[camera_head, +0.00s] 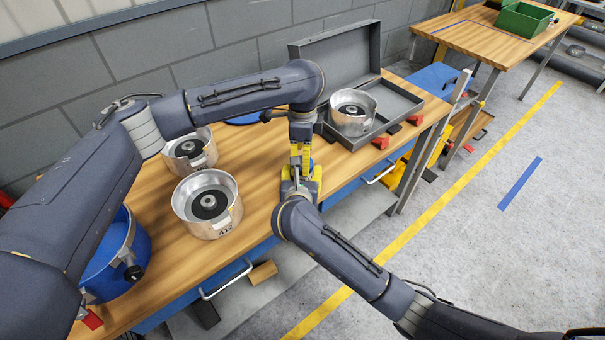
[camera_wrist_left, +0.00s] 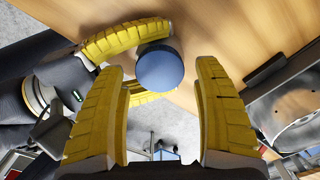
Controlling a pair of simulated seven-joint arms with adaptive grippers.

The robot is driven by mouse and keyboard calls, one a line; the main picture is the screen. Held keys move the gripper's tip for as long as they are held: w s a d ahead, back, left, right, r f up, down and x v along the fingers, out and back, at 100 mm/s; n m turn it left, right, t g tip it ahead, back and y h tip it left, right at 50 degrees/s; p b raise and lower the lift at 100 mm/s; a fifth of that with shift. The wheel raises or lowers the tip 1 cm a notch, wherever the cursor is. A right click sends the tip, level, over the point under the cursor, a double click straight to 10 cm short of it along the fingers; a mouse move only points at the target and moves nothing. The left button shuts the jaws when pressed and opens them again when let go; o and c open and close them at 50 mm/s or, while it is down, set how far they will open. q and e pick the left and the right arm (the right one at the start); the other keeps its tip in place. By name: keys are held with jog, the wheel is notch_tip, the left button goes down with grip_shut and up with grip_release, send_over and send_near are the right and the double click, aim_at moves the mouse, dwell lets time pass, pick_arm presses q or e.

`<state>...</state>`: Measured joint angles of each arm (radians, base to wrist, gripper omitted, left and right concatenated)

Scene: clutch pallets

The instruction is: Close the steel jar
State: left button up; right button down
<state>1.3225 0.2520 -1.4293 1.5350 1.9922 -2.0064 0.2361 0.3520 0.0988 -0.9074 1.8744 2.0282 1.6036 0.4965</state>
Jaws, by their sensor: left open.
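A round blue cap or lid (camera_wrist_left: 160,67) shows from above in the left wrist view; whether a steel jar body is under it is hidden. My right gripper (camera_head: 303,180) has its yellow fingers on either side of this blue-topped thing and appears to hold it near the table's front edge. My left gripper (camera_head: 300,158) points down just above it. In the left wrist view my left gripper's two fingers (camera_wrist_left: 160,76) are spread apart and empty, with the blue top ahead of the gap between them.
Steel pots with black centres stand on the wooden bench (camera_head: 150,205): one marked A12 (camera_head: 225,227), one behind it (camera_head: 190,150), and one (camera_head: 352,110) in an open grey case (camera_head: 398,98). A blue pot (camera_head: 125,255) stands at the left. Red blocks (camera_head: 381,141) lie near the case.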

pick_arm(q)
jog(key=shift+r, duration=1.3)
jog(key=o, duration=0.6)
notch_tip(320, 180, up, 12)
pick_arm(e)
jog(key=shift+f, duration=0.15)
jog(key=shift+c, duration=1.5)
grip_release()
